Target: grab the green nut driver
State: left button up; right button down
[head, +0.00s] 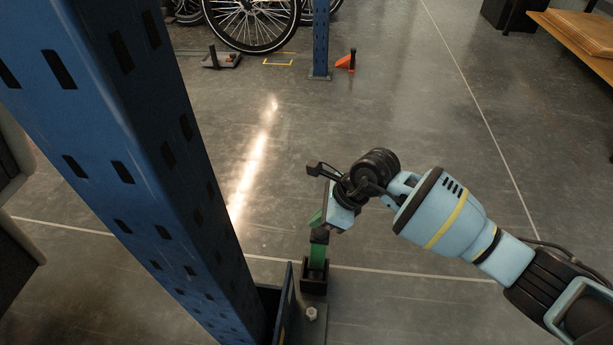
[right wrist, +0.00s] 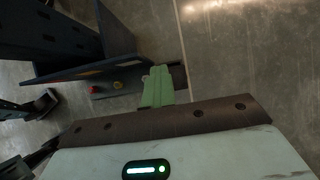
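The green nut driver (head: 318,254) stands about upright in a small black holder (head: 314,284) at the foot of a blue post. My right gripper (head: 322,222) is at the top of the driver in the head view, with a green patch showing beside its fingers. In the right wrist view a green piece (right wrist: 158,88), apparently the driver, juts out past the dark edge of my gripper. The fingers are mostly hidden, so whether they touch or grip it cannot be told. My left gripper is not in view.
A large blue perforated post (head: 150,150) fills the left, close to the holder. A bolt (head: 311,313) sits in front of the holder. Bicycle wheels (head: 252,18), a second blue post (head: 320,40) and a wooden table (head: 580,40) are farther back. The middle floor is clear.

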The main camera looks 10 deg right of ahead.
notch_tip(320, 180, up, 10)
jog(key=p, duration=0.3)
jog(key=shift+w+r, duration=0.15)
jog(key=shift+d, duration=0.15)
jog(key=shift+c, duration=2.2)
grip_release()
